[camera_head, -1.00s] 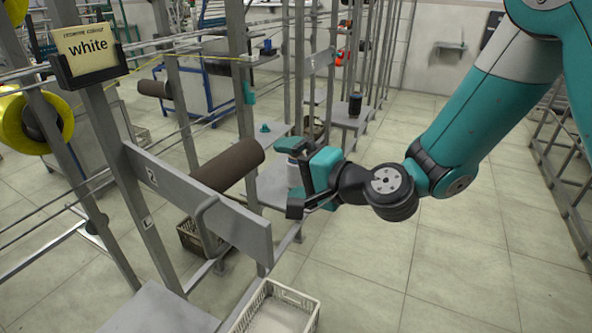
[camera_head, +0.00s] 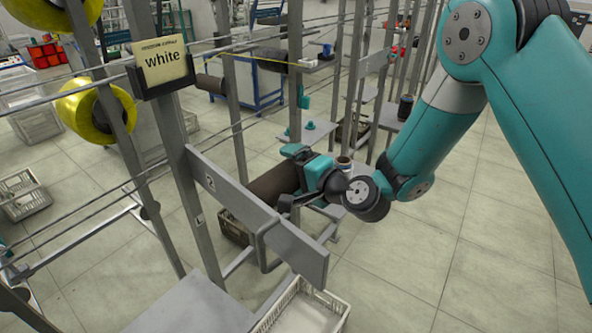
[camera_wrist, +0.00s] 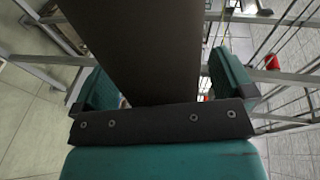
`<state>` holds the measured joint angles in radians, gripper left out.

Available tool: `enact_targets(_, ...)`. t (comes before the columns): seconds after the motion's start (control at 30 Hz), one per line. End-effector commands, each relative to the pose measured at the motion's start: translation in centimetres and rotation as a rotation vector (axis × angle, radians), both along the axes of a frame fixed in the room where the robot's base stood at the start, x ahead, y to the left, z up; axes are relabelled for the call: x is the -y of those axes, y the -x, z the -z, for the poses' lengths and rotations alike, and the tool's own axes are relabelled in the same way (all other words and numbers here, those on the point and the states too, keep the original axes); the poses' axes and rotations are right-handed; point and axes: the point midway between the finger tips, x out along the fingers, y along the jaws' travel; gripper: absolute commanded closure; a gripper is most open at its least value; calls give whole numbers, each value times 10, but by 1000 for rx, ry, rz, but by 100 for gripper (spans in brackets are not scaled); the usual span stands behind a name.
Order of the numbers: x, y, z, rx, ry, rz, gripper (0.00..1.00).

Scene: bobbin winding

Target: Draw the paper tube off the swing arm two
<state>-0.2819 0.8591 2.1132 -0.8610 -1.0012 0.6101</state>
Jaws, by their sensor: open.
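The paper tube (camera_head: 270,187) is a dark brown cylinder behind a grey flat bar marked 2 (camera_head: 238,204), which I take to be swing arm two. The bar hides part of the tube, so I cannot see how it is held. My gripper (camera_head: 291,177) is at the tube's right end. In the wrist view the tube (camera_wrist: 133,45) runs between the two teal fingers of my gripper (camera_wrist: 163,82). The fingers are open, one on each side of the tube, with a gap on the right. Contact on the left is unclear.
A pale crate (camera_head: 308,310) stands below the bar at the front. A dark crate (camera_head: 233,228) is under the tube. Floor at right is clear.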

Motion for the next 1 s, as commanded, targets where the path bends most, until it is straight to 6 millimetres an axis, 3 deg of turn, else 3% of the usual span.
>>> enact_targets(0.13,-1,0,0,0,0,-2,0)
enact_targets(0.37,-1,1,0,0,0,-2,51)
enact_targets(0.4,-1,1,0,-1,0,-3,53)
enact_targets(1.0,-1,1,-8,-1,0,-3,53)
